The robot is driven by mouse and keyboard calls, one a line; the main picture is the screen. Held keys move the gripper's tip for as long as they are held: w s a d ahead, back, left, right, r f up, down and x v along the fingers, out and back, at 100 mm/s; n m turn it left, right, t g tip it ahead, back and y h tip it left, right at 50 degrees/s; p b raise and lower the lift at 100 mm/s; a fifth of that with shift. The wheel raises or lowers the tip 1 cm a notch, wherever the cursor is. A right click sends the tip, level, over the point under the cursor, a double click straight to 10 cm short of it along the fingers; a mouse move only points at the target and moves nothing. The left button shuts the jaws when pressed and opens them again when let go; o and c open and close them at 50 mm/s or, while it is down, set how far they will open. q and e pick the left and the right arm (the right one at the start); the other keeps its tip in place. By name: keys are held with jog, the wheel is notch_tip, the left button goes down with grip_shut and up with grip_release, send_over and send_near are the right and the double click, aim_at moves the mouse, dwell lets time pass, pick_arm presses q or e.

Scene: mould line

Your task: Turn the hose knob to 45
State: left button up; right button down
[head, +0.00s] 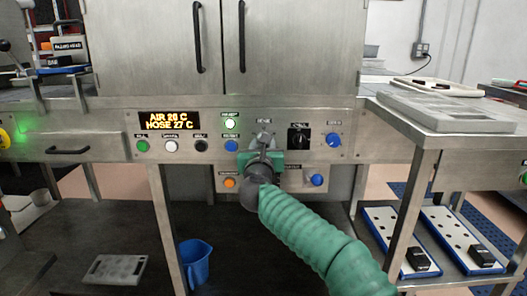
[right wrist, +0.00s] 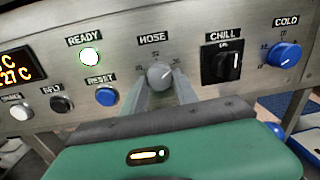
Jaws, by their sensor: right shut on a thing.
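The hose knob (right wrist: 160,73) is a round grey knob under the HOSE label on the steel panel. Its scale figures are too small to read surely, and I cannot tell its exact setting. My right gripper (right wrist: 166,88) is shut on it, with one grey finger at each side. In the head view the right gripper (head: 264,141) reaches the panel from below and covers part of the knob (head: 264,128). The display (head: 169,121) reads AIR 26 C, HOSE 27 C. My left gripper is not in view.
Right of the hose knob are the black CHILL switch (right wrist: 222,63) and the blue COLD knob (right wrist: 284,55). Left are the lit READY button (right wrist: 90,57) and the blue RESET button (right wrist: 107,96). A blue jug (head: 195,262) stands below. A grey slab (head: 450,112) lies on the right table.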

jog(key=shift+a+f+m+g+y+b, duration=0.15)
jog(key=shift+m+b, duration=1.15)
jog(key=shift+m, duration=1.9)
jog(key=shift+a+f+m+g+y+b, duration=0.15)
jog(key=shift+m+b, duration=1.15)
jog(key=shift+m, duration=1.9)
jog(key=shift+r, duration=0.15)
jog(key=shift+d, duration=0.1)
jog(key=c, duration=1)
grip_release()
jog(key=shift+w, duration=0.15)
jog(key=shift+o, duration=0.3)
jog(key=shift+r, duration=0.15)
